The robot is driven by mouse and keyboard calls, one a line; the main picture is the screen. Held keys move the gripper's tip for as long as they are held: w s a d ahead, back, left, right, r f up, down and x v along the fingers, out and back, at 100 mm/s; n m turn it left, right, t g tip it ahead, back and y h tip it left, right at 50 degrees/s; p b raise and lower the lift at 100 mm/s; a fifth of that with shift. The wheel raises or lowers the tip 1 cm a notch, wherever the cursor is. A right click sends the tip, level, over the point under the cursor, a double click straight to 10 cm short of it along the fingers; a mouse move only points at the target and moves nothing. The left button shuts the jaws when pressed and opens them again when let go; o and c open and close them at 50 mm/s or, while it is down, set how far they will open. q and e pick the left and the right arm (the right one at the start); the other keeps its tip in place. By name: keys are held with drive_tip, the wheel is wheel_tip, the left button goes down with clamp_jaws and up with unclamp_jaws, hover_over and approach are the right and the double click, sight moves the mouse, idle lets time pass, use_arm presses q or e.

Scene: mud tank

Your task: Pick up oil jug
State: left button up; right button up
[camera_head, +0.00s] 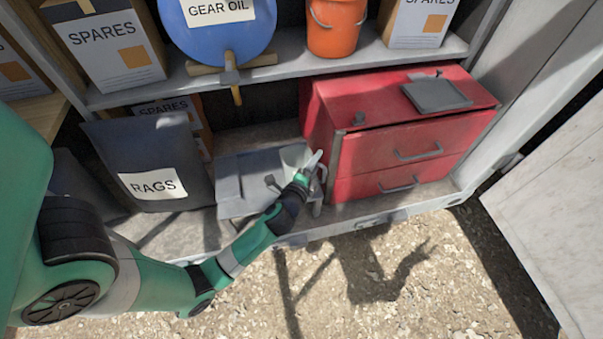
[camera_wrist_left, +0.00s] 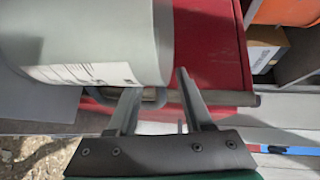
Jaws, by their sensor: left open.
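A grey container (camera_wrist_left: 85,45) with a rounded side and a printed white label fills the upper left of the left wrist view; it looks like the oil jug, but its label is unreadable. A grey loop, possibly its handle, shows near the fingers. In the head view, a grey container (camera_head: 262,168) lies on the lower shelf beside the red drawer cabinet, partly behind my left arm; I cannot tell for certain that it is the jug. My left gripper (camera_head: 317,164) is open at its right end. In the wrist view the fingers (camera_wrist_left: 156,85) stand apart below the container. My right gripper is not in view.
The red drawer cabinet (camera_head: 400,150) stands close to the right, with a dark tray (camera_head: 437,95) on top. A dark RAGS bag (camera_head: 150,160) stands left. The upper shelf holds a blue GEAR OIL drum (camera_head: 215,30), an orange bucket (camera_head: 336,25) and SPARES boxes. Gravel lies in front.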

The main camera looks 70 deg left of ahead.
use_arm(q)
drive_tip(key=shift+s+d, duration=0.1)
drive_tip(key=shift+c, duration=0.5)
clamp_jaws()
idle(0.8)
